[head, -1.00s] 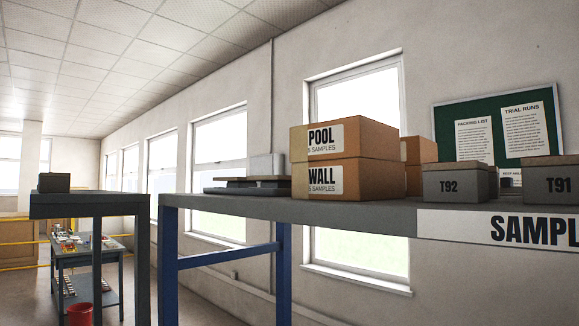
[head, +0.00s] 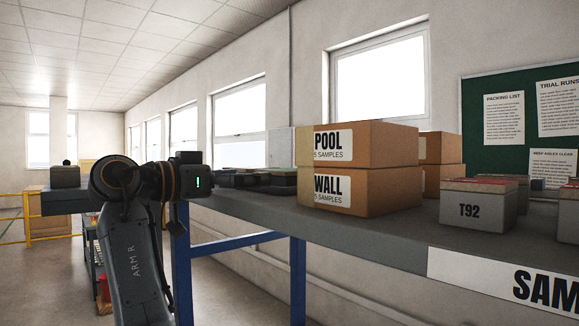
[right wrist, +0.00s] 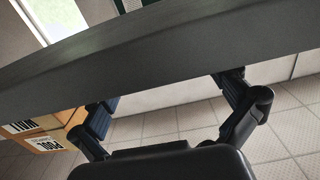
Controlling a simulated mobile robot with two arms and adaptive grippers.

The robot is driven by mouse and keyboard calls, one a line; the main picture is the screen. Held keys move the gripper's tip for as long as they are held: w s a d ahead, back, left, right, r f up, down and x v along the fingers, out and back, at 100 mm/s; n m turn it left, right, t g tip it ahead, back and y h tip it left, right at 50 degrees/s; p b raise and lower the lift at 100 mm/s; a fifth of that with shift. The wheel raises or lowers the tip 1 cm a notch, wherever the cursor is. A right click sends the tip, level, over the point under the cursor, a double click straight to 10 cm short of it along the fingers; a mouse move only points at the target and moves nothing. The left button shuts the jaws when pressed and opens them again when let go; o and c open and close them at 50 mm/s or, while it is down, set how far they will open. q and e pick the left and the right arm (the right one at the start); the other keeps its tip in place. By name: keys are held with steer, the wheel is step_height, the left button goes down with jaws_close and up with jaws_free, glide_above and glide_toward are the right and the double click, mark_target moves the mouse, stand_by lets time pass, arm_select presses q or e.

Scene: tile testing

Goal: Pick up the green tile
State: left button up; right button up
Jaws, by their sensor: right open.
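I cannot make out a green tile in either view. My right gripper (right wrist: 168,94) is open and empty in the right wrist view, its two fingers wide apart. A grey bench edge crosses that view just beyond the fingertips. In the head view my right arm reaches up at the left. Its wrist is beside the bench (head: 375,232), and dark shapes beyond it may be the gripper or flat things on the bench. My left gripper is in neither view.
Brown cartons marked POOL (head: 385,143) and WALL (head: 380,190) are stacked on the bench. The wall board (head: 477,85) is green. A red bucket stands on the floor at left.

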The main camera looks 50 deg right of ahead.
mark_target(274, 174)
steer(key=shift+s+d, duration=0.1)
steer(key=shift+d, duration=0.35)
steer(key=shift+d+r+p, duration=0.25)
steer(key=shift+d+p, duration=0.2)
steer(key=shift+p, duration=0.1)
steer(key=d, duration=0.1)
steer(key=d+p, duration=0.2)
steer(key=d, duration=0.1)
steer(key=shift+s+f, duration=0.1)
steer(key=shift+s, duration=0.15)
steer(key=shift+d, duration=0.25)
steer(key=shift+a+f, duration=0.1)
steer(key=shift+a, duration=0.05)
steer(key=shift+a, duration=0.15)
steer(key=c, duration=0.7)
steer(key=shift+c, duration=1.3)
steer(key=shift+d, duration=0.2)
